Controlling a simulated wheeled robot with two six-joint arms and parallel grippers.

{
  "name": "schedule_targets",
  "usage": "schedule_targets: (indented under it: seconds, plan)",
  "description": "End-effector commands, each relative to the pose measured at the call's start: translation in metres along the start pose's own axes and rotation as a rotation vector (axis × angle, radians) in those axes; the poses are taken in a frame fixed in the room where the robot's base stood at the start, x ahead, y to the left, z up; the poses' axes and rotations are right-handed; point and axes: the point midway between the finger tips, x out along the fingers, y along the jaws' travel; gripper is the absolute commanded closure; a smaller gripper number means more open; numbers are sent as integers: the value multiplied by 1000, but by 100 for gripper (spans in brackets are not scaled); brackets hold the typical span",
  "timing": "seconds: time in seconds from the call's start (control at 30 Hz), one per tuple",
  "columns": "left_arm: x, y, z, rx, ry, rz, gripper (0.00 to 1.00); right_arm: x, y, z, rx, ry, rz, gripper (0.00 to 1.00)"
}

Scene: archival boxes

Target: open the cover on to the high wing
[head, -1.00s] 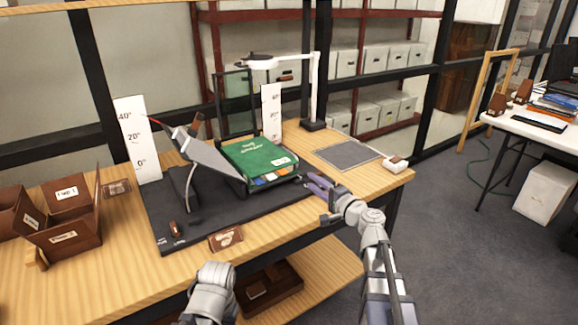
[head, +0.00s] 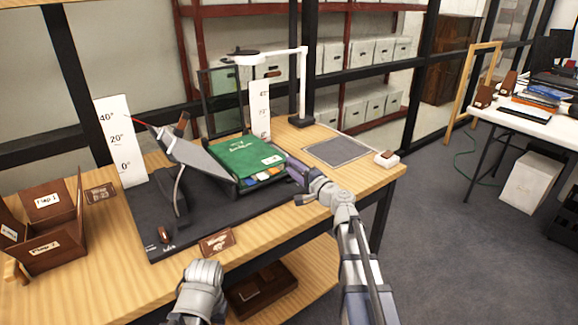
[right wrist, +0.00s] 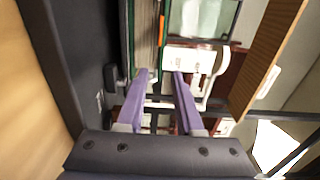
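The book with a green cover (head: 245,157) lies shut on the right part of a dark cradle, its cover facing up. Coloured tabs show along its front edge. The high wing (head: 203,160), a grey panel, slants up to the left of the book. My right gripper (head: 297,170) is at the book's right front corner; whether it touches is unclear. In the right wrist view its purple fingers (right wrist: 161,73) are apart with nothing gripped, and the book's green edge and pages (right wrist: 146,38) are just ahead.
Angle scales (head: 121,140) and (head: 259,112) stand behind the cradle mat (head: 150,225). A white lamp (head: 303,85) rises at the back. Brown flap boxes (head: 45,240) are at left. A grey pad (head: 340,151) and a small white block (head: 386,159) lie at right.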

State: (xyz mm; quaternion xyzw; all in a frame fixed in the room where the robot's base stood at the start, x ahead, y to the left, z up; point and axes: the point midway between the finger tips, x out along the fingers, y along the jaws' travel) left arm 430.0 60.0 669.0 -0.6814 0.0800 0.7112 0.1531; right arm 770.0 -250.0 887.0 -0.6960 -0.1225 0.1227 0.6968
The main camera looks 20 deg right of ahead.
Motion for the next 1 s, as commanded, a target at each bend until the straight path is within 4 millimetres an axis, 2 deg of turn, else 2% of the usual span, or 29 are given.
schedule_targets:
  seconds: [0.03, 0.13, 0.4, 0.7, 1.0]
  plan:
    - [0, 0, 0, 0, 0, 0, 52, 10, 0, -1, 0, -1, 0, 64]
    - [0, 0, 0, 0, 0, 0, 52, 18, 0, -1, 0, -1, 0, 64]
    - [0, 0, 0, 0, 0, 0, 52, 18, 0, 0, 0, 0, 0, 64]
    - [0, 0, 0, 0, 0, 0, 52, 18, 0, 0, 0, 0, 0, 98]
    - [0, 0, 0, 0, 0, 0, 52, 18, 0, 0, 0, 0, 0, 100]
